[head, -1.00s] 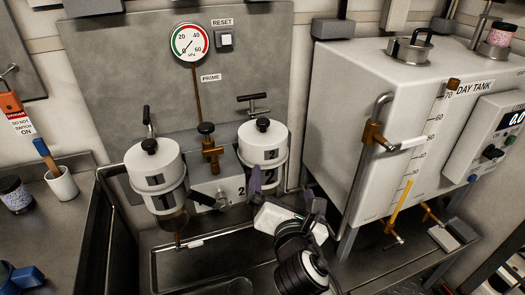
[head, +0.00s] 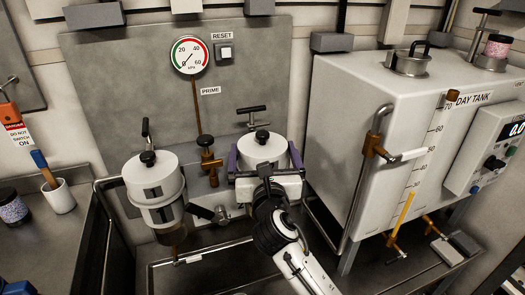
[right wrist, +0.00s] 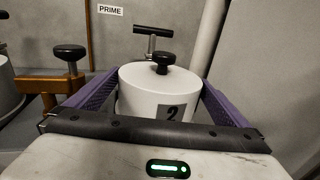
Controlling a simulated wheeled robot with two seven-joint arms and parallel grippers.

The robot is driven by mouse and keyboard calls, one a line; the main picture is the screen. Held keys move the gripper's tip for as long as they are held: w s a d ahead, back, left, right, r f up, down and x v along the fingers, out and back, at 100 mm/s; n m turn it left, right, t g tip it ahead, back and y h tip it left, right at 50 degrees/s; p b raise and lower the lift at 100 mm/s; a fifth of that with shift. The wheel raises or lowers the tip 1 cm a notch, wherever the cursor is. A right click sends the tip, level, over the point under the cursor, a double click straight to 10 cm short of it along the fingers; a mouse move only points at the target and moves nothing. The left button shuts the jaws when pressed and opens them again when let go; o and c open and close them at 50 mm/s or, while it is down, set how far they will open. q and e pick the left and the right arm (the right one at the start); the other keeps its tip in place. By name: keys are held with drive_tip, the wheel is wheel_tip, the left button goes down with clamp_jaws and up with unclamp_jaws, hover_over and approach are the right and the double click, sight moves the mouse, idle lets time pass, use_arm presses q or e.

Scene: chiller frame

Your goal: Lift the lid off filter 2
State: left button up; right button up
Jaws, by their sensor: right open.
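Filter 2 has a round white lid (head: 262,150) with a black knob on top (head: 262,136). In the right wrist view the lid (right wrist: 152,88) carries a "2" label, and its knob (right wrist: 162,60) stands upright. My right gripper (head: 264,160) is open, with one purple finger on each side of the lid. In the right wrist view the right gripper (right wrist: 158,100) shows gaps between fingers and lid, clearer on the left. My gripper body hides the lower part of filter 2 in the head view. My left gripper is not in view.
Filter 1 (head: 152,180) stands to the left, with a brass valve (head: 208,160) between the filters. A T-handle (head: 252,110) rises behind filter 2. The day tank (head: 345,130) with its pipe stands close on the right. A metal tray lies below.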

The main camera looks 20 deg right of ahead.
drive_tip(key=shift+w+d, duration=0.15)
drive_tip(key=shift+w, duration=0.55)
drive_tip(key=c, duration=0.9)
drive_tip(key=shift+r, duration=0.15)
